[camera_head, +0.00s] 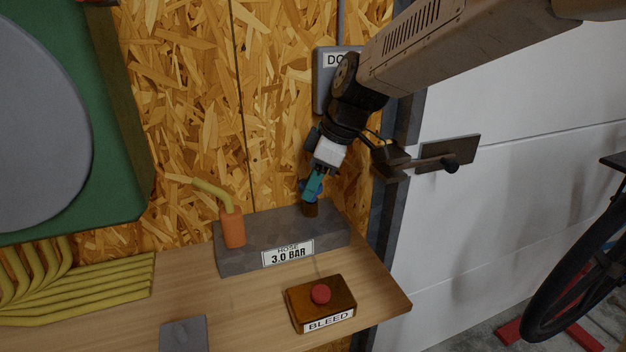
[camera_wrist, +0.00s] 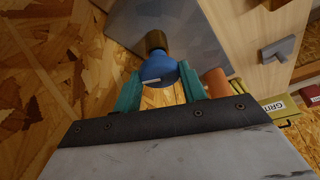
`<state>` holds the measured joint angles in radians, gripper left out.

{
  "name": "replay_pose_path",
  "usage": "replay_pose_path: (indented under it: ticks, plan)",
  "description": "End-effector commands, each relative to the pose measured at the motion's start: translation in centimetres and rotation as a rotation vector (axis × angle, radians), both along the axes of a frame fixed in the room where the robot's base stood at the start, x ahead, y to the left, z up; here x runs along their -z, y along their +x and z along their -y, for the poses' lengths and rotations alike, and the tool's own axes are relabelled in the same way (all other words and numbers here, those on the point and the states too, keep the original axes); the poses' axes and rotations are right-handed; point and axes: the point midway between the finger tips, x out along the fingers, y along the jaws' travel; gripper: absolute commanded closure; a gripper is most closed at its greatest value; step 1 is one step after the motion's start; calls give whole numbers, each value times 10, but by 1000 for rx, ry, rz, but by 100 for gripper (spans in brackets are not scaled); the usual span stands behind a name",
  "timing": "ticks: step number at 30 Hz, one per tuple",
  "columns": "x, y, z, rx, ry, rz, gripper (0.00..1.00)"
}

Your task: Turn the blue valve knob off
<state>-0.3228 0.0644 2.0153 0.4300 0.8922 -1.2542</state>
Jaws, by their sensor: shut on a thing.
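The blue valve knob (camera_wrist: 158,70) sits on a short brass stem (camera_wrist: 155,41) in the wrist view, with a pale line mark on its face. In the head view the knob (camera_head: 316,187) is mostly hidden by my gripper, above the right part of the grey block labelled "HOSE 3.0 BAR" (camera_head: 235,262). My gripper (camera_wrist: 158,82) has its two teal fingers on either side of the knob, shut on it. In the head view my gripper (camera_head: 312,188) reaches down from the upper right.
An orange fitting with a yellow hose (camera_head: 233,228) stands on the block's left end. A box labelled "BLEED" with a red button (camera_head: 320,294) sits in front on the bench. A door handle (camera_head: 440,161) sticks out to the right of my gripper.

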Motion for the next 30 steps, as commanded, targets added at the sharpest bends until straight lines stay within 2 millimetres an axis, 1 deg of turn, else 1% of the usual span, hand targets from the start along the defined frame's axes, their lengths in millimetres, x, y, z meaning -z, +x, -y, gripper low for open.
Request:
replay_pose_path:
  ticks: [11,12,14,22,26,27,28,30]
  plan:
    - [0,0,0,-5,0,1,81]
    - [0,0,0,-5,0,1,56]
    - [0,0,0,-5,0,1,39]
    - [0,0,0,-4,0,1,39]
    - [-8,0,3,-3,0,3,39]
    - [-12,-1,5,-3,1,4,39]
    - [-13,-2,10,-1,1,2,39]
    - [-12,-5,23,1,0,1,39]
